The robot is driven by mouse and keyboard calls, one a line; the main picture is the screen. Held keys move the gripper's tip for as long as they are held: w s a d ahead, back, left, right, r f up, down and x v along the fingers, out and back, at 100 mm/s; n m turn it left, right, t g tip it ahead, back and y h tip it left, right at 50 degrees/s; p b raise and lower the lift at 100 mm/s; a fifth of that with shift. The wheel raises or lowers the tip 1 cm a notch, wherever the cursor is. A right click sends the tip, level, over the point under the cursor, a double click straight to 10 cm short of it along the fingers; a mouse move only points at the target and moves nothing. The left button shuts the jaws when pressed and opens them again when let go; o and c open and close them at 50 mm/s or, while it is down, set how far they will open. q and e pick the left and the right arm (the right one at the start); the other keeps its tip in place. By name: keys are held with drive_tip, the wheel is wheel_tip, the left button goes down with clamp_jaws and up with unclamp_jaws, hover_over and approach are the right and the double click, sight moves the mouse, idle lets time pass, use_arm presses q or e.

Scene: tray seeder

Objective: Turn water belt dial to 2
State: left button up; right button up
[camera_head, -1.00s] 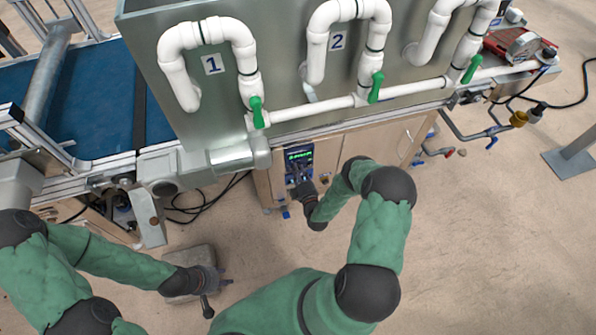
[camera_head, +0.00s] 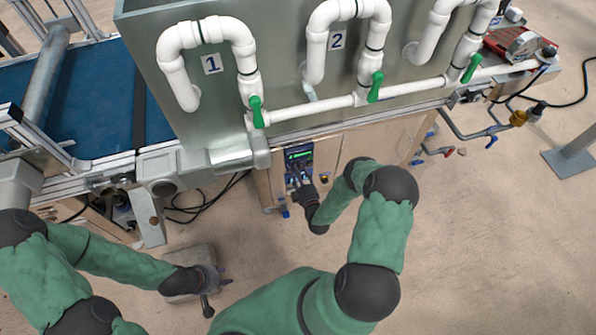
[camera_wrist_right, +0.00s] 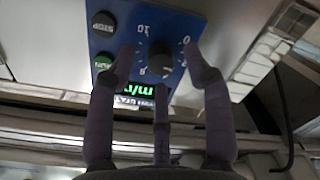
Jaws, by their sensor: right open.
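A blue control panel (camera_head: 299,158) with a green lit display is on the wooden front of the machine. In the right wrist view the panel (camera_wrist_right: 187,22) shows upside down, with a dark round dial (camera_wrist_right: 160,62) among white scale marks. The dial's exact setting is not clear. My right gripper (camera_head: 297,184) is at the panel; in the wrist view its open fingers (camera_wrist_right: 161,72) stand on both sides of the dial, with a third finger below it. Contact with the dial cannot be told. My left gripper (camera_head: 225,282) hangs low at the left, away from the panel, near a grey block.
A black STOP button (camera_wrist_right: 103,24) and a green button (camera_wrist_right: 104,62) sit beside the dial. White pipes with green valve handles (camera_head: 257,111) run above the panel. A blue belt (camera_head: 90,95) is at the left. Black cables (camera_head: 190,208) lie below it. The floor at right is mostly clear.

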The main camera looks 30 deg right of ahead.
drive_tip(key=v, duration=1)
drive_tip(key=shift+s, duration=0.3)
drive_tip(key=shift+w+a, duration=0.1)
drive_tip(key=shift+a, duration=0.05)
drive_tip(key=w+a+m+g+y+p, duration=0.2)
drive_tip(key=a+m+g+y, duration=0.2)
drive_tip(key=a+g+y, duration=0.5)
drive_tip(key=s+a+r+m+g+p, duration=0.1)
drive_tip(key=s+a+r+m+g, duration=0.1)
drive_tip(key=s+a+r+g, duration=0.2)
drive_tip(key=s+a+r+m+g+h+p, duration=0.1)
drive_tip(key=s+a+r+m+g, duration=0.2)
drive_tip(key=s, duration=0.8)
drive_tip(key=a+r, duration=0.2)
drive_tip(key=a, duration=0.2)
drive_tip(key=shift+a+g, duration=0.25)
drive_tip(key=shift+g, duration=0.15)
drive_tip(key=shift+s+r, duration=0.1)
